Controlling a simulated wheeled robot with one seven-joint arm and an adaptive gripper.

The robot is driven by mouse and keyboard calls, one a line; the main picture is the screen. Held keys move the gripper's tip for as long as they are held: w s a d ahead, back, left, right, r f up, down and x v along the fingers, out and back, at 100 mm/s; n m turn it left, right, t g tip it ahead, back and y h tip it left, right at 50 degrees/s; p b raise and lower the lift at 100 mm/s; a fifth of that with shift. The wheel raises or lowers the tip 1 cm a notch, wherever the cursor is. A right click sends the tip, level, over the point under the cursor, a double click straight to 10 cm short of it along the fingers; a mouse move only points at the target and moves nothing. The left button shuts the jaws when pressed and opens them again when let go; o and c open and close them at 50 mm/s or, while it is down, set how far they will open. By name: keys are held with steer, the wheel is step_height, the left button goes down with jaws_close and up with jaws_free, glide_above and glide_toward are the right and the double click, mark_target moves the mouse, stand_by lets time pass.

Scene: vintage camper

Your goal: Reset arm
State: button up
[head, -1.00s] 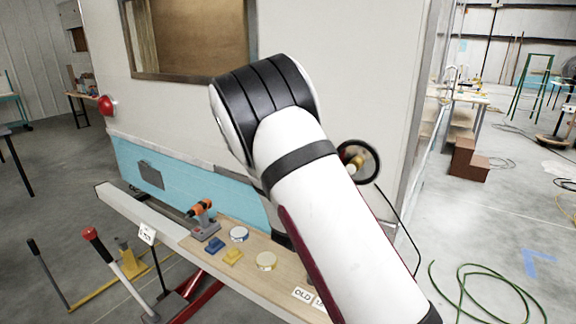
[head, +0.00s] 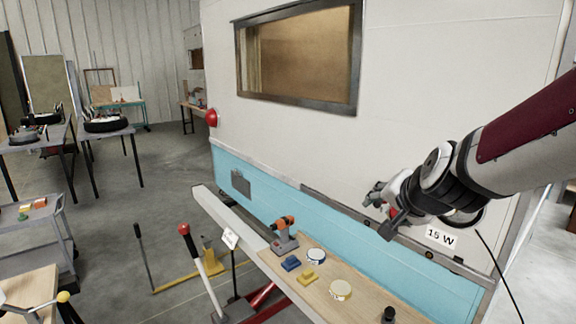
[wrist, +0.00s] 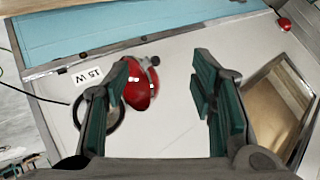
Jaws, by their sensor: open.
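My gripper (head: 376,208) is at the right in the head view, in front of the camper's white wall (head: 400,110). In the wrist view its dark green finger pads (wrist: 162,100) are wide apart. A red dome-shaped lens (wrist: 140,88) shows between them, close to the left finger. The lens is partly hidden in the head view (head: 393,213). A black ring (wrist: 110,130) is beside the lens, partly behind the left finger. I cannot tell whether the lens touches the ring or the finger. A "15 W" label (head: 441,237) is below my wrist.
A plank (head: 318,292) along the camper's teal band holds an orange drill (head: 284,232), blue and yellow blocks and round tins. A red lamp (head: 211,117) is on the camper's left corner. Jacks with levers stand before the plank. Tables (head: 105,128) stand at the left; open floor lies between.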

steer(key=s+a+r+n+g, duration=0.1)
steer(key=s+n+g, duration=0.3)
steer(key=s, duration=2.2)
steer(key=n, duration=0.4)
steer(key=shift+r+n+g, duration=0.2)
steer(key=shift+n+g, duration=0.1)
